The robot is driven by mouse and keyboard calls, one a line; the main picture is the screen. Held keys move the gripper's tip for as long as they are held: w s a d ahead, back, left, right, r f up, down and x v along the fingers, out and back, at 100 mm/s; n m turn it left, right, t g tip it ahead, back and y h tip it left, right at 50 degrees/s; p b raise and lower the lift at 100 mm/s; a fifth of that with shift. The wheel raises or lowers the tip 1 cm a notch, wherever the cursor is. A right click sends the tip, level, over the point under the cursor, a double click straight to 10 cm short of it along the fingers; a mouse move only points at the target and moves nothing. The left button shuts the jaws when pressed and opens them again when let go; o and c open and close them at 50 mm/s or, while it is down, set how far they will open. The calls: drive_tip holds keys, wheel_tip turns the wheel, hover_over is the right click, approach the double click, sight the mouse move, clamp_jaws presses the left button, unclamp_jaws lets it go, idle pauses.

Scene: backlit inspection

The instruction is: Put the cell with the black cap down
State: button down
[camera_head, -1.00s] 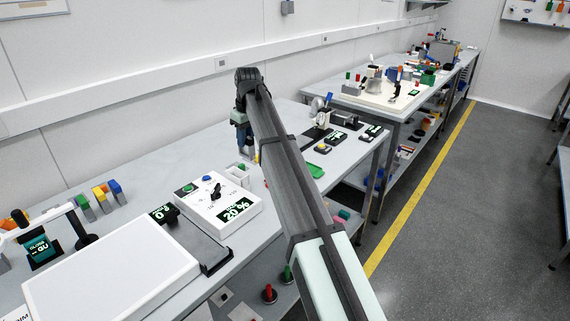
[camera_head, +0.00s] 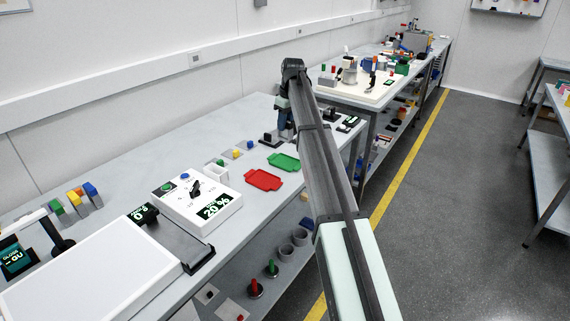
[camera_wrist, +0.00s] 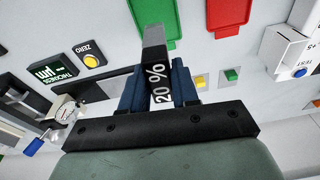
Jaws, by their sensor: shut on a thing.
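My gripper (camera_wrist: 158,90) is shut on the cell with the black cap (camera_wrist: 154,38). Its blue fingers are on both sides of the black cap, which carries a white "20 %" label. The grey body points away from my palm, toward the bench. In the head view my gripper (camera_head: 283,122) is over the far part of the near bench (camera_head: 180,152). The cell's lower end and its gap to the bench are hard to judge.
A green tray (camera_head: 285,162) and a red tray (camera_head: 263,180) lie empty nearby. Small blue (camera_head: 250,143) and yellow (camera_head: 237,153) pieces stand left of my gripper. A gauge (camera_wrist: 66,110) and a yellow ZERO button (camera_wrist: 91,61) are at the wrist view's left.

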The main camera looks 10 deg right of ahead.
drive_tip(key=shift+n, duration=0.3)
drive_tip(key=shift+f, duration=0.35)
hover_over(285, 162)
drive_tip(key=shift+s+f, duration=0.15)
drive_tip(key=shift+f, duration=4.45)
drive_tip(key=shift+f, duration=0.1)
drive_tip(key=c, duration=0.8)
unclamp_jaws()
drive_tip(key=shift+c, duration=0.2)
drive_tip(key=r, duration=0.4)
drive_tip(key=s+r, duration=0.1)
drive_tip(key=r, duration=0.3)
drive_tip(key=d+r, duration=0.1)
drive_tip(key=r, duration=0.3)
drive_tip(key=shift+s+d, duration=0.1)
drive_tip(key=shift+s, duration=0.05)
